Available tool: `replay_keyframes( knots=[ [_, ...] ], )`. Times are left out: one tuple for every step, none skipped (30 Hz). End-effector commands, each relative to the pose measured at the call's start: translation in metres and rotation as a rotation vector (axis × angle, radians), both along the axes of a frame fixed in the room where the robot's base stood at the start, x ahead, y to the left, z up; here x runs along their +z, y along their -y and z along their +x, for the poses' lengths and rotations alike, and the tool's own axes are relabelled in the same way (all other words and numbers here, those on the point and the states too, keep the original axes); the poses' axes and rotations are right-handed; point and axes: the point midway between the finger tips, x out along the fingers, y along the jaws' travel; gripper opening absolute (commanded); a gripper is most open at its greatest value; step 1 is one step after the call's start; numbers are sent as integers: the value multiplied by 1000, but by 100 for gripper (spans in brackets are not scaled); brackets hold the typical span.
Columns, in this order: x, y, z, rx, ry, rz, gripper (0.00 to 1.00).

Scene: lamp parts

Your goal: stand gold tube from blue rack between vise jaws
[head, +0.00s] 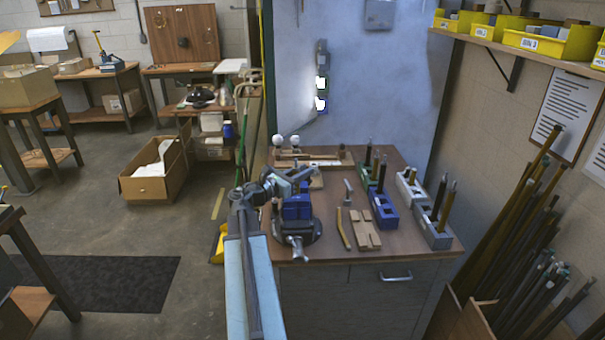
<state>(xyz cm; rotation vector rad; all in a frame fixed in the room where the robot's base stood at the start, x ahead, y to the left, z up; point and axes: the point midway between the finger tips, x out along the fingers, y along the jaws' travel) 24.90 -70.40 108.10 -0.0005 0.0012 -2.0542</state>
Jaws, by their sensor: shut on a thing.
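The blue vise (297,208) stands at the front left of the workbench. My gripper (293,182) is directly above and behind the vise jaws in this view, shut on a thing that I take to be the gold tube. The tube is hidden or too small to make out, so I cannot tell whether it touches the jaws. The blue rack (385,212) stands right of the vise, with a dark tube (381,174) upright at its back end. The rack's front part looks empty.
A green rack (366,178) and a pale rack (409,187) stand behind. Two white balls stand at the back left.

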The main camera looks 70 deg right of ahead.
Motion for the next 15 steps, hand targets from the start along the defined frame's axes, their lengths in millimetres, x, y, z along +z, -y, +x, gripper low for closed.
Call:
replay_keyframes(
  knots=[
    [-1, 0, 0, 0, 0, 0, 0],
    [-2, 0, 0, 0, 0, 0, 0],
    [-2, 0, 0, 0, 0, 0, 0],
    [-3, 0, 0, 0, 0, 0, 0],
    [-3, 0, 0, 0, 0, 0, 24],
    [-2, 0, 0, 0, 0, 0, 35],
    [-2, 0, 0, 0, 0, 0, 43],
    [-2, 0, 0, 0, 0, 0, 47],
    [-2, 0, 0, 0, 0, 0, 47],
    [-2, 0, 0, 0, 0, 0, 47],
    [-2, 0, 0, 0, 0, 0, 47],
    [-2, 0, 0, 0, 0, 0, 47],
    [-2, 0, 0, 0, 0, 0, 47],
    [-2, 0, 0, 0, 0, 0, 47],
    [-2, 0, 0, 0, 0, 0, 47]
  ],
)
